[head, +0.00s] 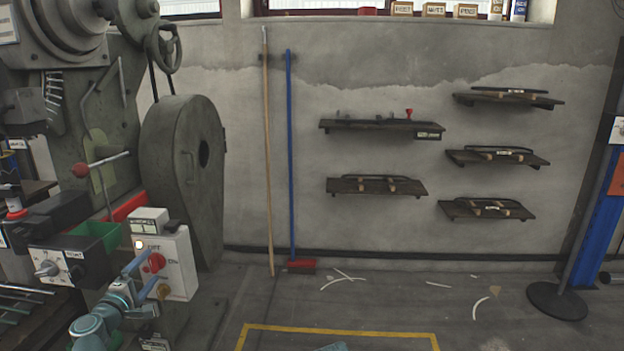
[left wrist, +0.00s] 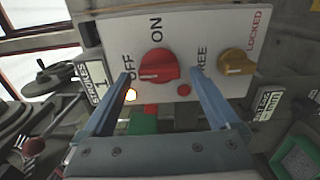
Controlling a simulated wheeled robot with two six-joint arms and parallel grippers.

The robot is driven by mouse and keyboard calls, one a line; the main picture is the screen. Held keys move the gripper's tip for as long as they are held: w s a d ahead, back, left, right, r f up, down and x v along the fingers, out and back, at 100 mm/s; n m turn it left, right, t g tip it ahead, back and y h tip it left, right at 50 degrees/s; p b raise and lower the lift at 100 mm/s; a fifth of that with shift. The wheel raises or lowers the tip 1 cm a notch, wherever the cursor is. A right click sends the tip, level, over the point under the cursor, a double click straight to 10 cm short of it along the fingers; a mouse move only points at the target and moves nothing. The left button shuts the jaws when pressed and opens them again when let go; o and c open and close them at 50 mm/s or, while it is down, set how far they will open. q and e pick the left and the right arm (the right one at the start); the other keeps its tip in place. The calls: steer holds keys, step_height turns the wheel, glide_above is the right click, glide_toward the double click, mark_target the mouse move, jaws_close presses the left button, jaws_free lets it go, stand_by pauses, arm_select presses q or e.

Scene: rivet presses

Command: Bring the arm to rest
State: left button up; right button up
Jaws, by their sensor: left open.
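My left arm (head: 92,330) reaches in from the bottom left of the head view. My left gripper (head: 148,277) is open and empty in front of a white control box (head: 178,262) on the press. In the left wrist view the two fingers (left wrist: 160,83) stand apart on either side of and below a red OFF/ON knob (left wrist: 157,66); I cannot tell how far they are from it. A yellow FREE/LOCKED knob (left wrist: 237,62) is to the right of the fingers. A small lamp (left wrist: 131,95) near OFF is lit.
The large press (head: 180,150) with its wheel guard fills the left. Open floor lies right, with a yellow line (head: 340,331) and a round stand base (head: 557,301).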

arm_select(q)
steer(key=shift+w, duration=0.4)
steer(key=s, duration=1.3)
steer(key=w+m, duration=0.2)
steer(key=w, duration=0.2)
steer(key=w+m, duration=0.2)
steer(key=w, duration=0.2)
steer(key=w+m, duration=0.3)
steer(key=w, duration=0.2)
steer(key=shift+r, duration=0.1)
steer(key=m, duration=0.4)
steer(key=shift+d+m, duration=0.15)
steer(key=shift+m, duration=0.25)
steer(key=shift+r+m, duration=0.1)
steer(key=shift+m, duration=1.4)
